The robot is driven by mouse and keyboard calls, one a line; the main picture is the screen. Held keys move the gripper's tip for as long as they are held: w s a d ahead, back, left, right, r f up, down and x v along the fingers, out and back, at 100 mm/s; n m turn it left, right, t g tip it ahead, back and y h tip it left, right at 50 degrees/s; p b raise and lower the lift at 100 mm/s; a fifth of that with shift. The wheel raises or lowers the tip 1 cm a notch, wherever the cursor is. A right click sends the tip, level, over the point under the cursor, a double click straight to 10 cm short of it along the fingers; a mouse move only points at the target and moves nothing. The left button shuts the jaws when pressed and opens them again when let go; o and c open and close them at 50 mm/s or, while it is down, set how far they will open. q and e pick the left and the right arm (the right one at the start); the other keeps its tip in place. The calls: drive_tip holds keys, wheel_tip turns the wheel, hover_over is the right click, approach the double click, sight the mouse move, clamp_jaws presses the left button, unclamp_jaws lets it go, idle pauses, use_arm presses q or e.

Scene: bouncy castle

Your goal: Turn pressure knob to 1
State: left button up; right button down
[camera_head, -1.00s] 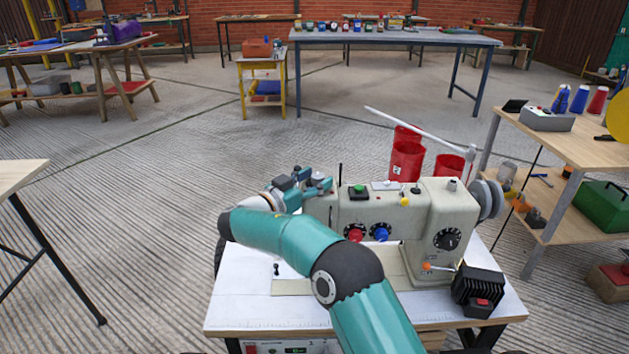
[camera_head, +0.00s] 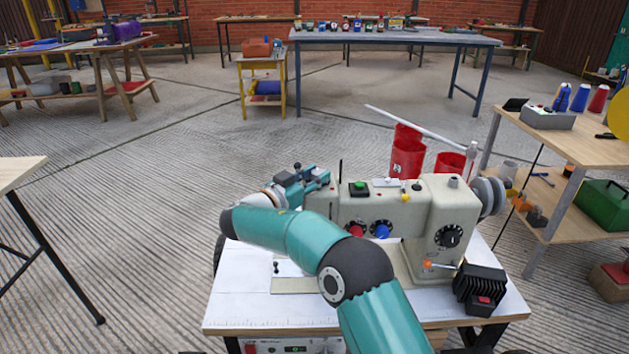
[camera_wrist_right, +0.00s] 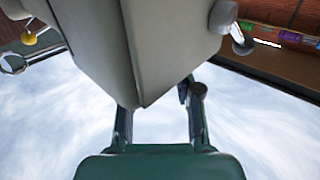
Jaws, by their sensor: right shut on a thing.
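A cream sewing machine (camera_head: 455,203) stands on a white-topped table. Its front has a red knob (camera_head: 356,231), a blue knob (camera_head: 382,229) and a black dial (camera_head: 450,236). My right gripper (camera_head: 316,179) is at the top of the machine's left end. In the wrist view its two fingers (camera_wrist_right: 159,104) reach up to the grey machine head (camera_wrist_right: 110,45), which hides the tips. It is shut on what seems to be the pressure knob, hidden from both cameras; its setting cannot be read. My left gripper is not in view.
A black box with a red button (camera_head: 480,291) sits at the table's right front. Red buckets (camera_head: 407,158) stand behind the machine. A wooden side table (camera_head: 580,150) is at the right. The concrete floor at left is open.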

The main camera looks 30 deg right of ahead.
drive_tip(key=n+t+y+b, duration=0.1)
drive_tip(key=t+b, duration=0.1)
drive_tip(key=b, duration=0.1)
drive_tip(key=n+t+y+b, duration=0.1)
drive_tip(key=n+t+b, duration=0.1)
drive_tip(key=b, duration=0.1)
drive_tip(key=n+t+y+b, duration=0.1)
drive_tip(key=b, duration=0.3)
drive_tip(key=shift+s+d+f+t+y, duration=0.2)
drive_tip(key=shift+s+f+t+y, duration=0.1)
drive_tip(key=shift+t, duration=0.1)
drive_tip(key=shift+d+r+n+t+y, duration=0.1)
drive_tip(key=shift+r+n+t+y, duration=0.15)
drive_tip(key=shift+n+t+y, duration=0.8)
drive_tip(key=n+t+y, duration=0.1)
drive_tip(key=n+y, duration=0.1)
drive_tip(key=n+t+y, duration=0.1)
drive_tip(key=n+y, duration=0.1)
drive_tip(key=y, duration=0.1)
drive_tip(key=shift+s+d+t, duration=0.1)
drive_tip(key=shift+d+t, duration=0.1)
drive_tip(key=shift+t, duration=0.15)
drive_tip(key=shift+n+t+y, duration=0.3)
drive_tip(key=shift+n+y, duration=0.25)
drive_tip(key=shift+y, duration=0.5)
drive_tip(key=shift+a+r+y, duration=0.1)
drive_tip(key=shift+r+y, duration=0.1)
drive_tip(key=shift+y, duration=0.1)
drive_tip(key=c, duration=0.8)
unclamp_jaws()
